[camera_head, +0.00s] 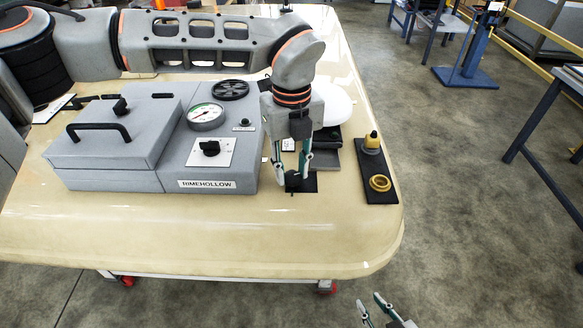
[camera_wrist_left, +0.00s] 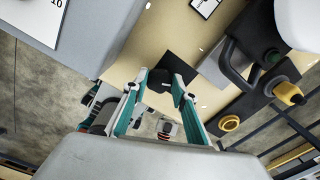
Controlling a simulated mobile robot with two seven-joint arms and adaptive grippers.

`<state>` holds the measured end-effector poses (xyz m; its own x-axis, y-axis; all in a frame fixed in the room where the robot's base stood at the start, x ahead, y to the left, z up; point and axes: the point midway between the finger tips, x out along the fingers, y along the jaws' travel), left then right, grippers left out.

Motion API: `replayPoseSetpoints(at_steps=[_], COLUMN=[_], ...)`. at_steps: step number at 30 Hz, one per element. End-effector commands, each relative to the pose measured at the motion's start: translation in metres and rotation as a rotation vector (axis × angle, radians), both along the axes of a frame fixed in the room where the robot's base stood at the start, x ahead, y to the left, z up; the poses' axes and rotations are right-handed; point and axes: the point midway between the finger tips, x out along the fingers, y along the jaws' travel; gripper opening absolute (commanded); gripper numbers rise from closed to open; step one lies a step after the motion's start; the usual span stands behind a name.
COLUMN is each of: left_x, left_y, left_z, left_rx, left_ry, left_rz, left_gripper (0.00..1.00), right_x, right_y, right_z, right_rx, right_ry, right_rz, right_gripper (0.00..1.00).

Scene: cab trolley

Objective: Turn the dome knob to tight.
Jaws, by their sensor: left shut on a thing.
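My left gripper (camera_head: 294,179) points down at the table, right of the grey RIMEHOLLOW box, over a small black square pad (camera_head: 307,187). In the left wrist view its fingers (camera_wrist_left: 160,76) are shut on a small dark knob-like piece (camera_wrist_left: 158,81); its marks and its tight position cannot be read. A white dome (camera_head: 333,106) stands behind the gripper, partly hidden by it, and shows in the left wrist view (camera_wrist_left: 303,22) at the top right. My right gripper (camera_head: 373,305) is at the bottom edge, off the table, with fingers apart and empty.
The grey box (camera_head: 160,180) carries a gauge (camera_head: 205,116), a black selector knob (camera_head: 210,148) and a handled lid (camera_head: 110,135). A black mat (camera_head: 377,196) at right holds a yellow-topped piece (camera_head: 371,142) and a yellow ring (camera_head: 380,183). The table's front strip is clear.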

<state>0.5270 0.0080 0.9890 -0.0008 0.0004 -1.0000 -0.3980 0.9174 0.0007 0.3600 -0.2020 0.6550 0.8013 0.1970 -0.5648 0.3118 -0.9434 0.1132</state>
Motion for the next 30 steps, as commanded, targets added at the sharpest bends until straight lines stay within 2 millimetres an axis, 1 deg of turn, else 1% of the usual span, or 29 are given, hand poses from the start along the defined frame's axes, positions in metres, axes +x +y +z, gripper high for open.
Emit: replayPoseSetpoints(at_steps=[30], left_x=[0.0005], left_y=[-0.0041], left_z=[0.0026], left_rx=[0.0], left_ry=[-0.003], left_rz=[-0.959], left_gripper=[0.05], right_x=[0.0017], right_y=[0.0005], right_z=[0.0081], right_rx=[0.001], right_ry=[-0.006], right_rz=[0.0], right_gripper=[0.26])
